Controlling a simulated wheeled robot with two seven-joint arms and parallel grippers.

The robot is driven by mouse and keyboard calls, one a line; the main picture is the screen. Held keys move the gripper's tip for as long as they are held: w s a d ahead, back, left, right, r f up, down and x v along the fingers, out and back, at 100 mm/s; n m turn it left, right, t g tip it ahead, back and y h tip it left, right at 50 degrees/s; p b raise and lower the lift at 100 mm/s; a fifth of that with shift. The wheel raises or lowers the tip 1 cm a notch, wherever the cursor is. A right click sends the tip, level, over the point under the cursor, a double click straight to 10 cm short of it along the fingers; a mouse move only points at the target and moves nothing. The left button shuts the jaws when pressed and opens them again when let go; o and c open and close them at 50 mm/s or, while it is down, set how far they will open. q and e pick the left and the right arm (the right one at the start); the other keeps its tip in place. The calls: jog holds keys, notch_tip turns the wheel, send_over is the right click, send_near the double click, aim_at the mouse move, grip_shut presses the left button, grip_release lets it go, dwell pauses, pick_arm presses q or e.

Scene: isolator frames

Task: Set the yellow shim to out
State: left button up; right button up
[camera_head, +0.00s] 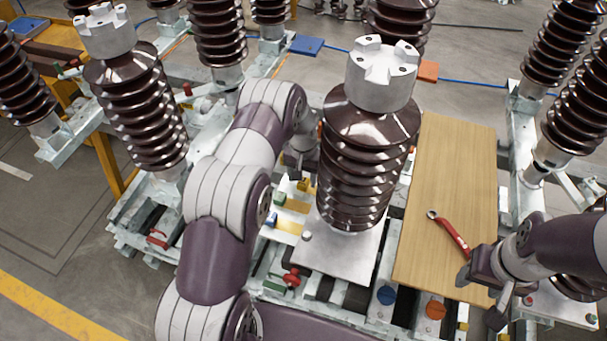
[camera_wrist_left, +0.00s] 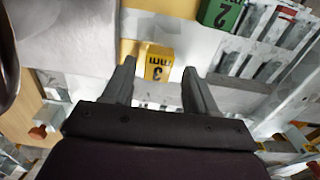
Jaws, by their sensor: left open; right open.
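The yellow shim (camera_wrist_left: 158,65), marked 3 mm, shows in the left wrist view between the two spread fingers of my left gripper (camera_wrist_left: 159,76). The fingers are open, with a gap on each side of it; I cannot tell how far beyond the tips it lies. In the head view the small yellow shim (camera_head: 303,184) sits left of the central brown insulator (camera_head: 360,170). My left gripper's fingers are hidden there. A green shim (camera_wrist_left: 221,12), marked 2, is at the upper right of the wrist view. My right gripper (camera_head: 478,297) is open at the wooden board's front right corner.
The wooden board (camera_head: 452,170) lies right of the central insulator, with a red-handled wrench (camera_head: 450,235) on it. Green (camera_head: 279,198) and blue (camera_head: 270,219) blocks stand near the yellow shim. Tall insulators crowd the left and back.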

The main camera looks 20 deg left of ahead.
aim_at(287, 182)
pick_arm(q)
jog(key=shift+s+d+f, duration=0.25)
jog(key=shift+s+f, duration=0.1)
jog(key=shift+w+a+f, duration=0.1)
jog(key=shift+w+f, duration=0.05)
grip_shut()
jog(key=a+b, duration=0.1)
jog(key=a, duration=0.3)
jog(key=shift+a, duration=0.3)
jog(key=shift+c, duration=0.9)
grip_release()
jog(key=shift+o, duration=0.9)
jog(key=shift+s+a, duration=0.2)
jog(key=shift+s, duration=0.05)
jog(key=shift+r, duration=0.2)
pick_arm(e)
jog(key=shift+s+d+f, duration=0.1)
jog(key=shift+s+f, duration=0.2)
jog(key=shift+f, duration=0.2)
